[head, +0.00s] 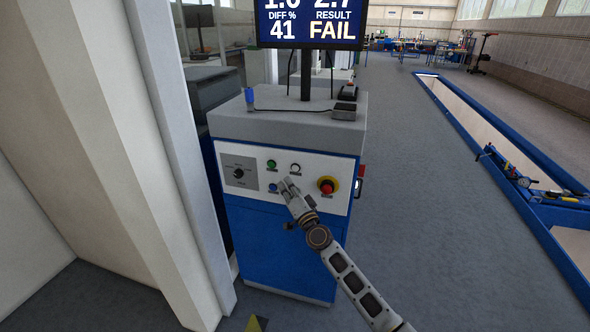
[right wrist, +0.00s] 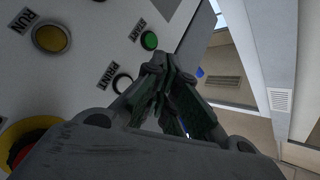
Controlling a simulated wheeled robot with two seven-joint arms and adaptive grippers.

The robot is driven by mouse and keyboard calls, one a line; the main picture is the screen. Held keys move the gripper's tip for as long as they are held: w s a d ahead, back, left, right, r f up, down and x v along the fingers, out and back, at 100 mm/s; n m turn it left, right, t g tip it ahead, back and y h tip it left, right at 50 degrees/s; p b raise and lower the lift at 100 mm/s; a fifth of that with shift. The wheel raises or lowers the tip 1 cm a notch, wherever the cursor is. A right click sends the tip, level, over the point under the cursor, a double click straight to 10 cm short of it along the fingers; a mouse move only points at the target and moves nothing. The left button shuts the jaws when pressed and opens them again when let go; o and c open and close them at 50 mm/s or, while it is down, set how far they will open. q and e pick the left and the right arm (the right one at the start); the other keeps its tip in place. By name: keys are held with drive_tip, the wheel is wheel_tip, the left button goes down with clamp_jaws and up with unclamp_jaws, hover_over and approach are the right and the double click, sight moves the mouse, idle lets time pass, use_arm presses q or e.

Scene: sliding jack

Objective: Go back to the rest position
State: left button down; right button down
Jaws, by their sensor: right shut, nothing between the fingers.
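My right gripper (head: 287,187) is in front of the white control panel (head: 235,156) of a blue cabinet (head: 270,240). It is shut and empty, and its fingertips also show close to the panel in the right wrist view (right wrist: 158,72). Whether they touch the panel I cannot tell. The green START button (right wrist: 149,40) and the yellowish RUN button (right wrist: 50,38) are beside the fingers. The PRINT button (right wrist: 121,82) is close to the fingertips. The red emergency stop (head: 327,186) is right of the gripper. My left gripper is out of view.
A screen (head: 308,25) above the cabinet reads FAIL. A pale wall and post (head: 165,120) stand close on the left. A blue-edged pit (head: 470,140) with a jack (head: 520,180) across it lies on the right. Grey floor (head: 420,190) between cabinet and pit is clear.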

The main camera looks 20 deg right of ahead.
idle(0.6)
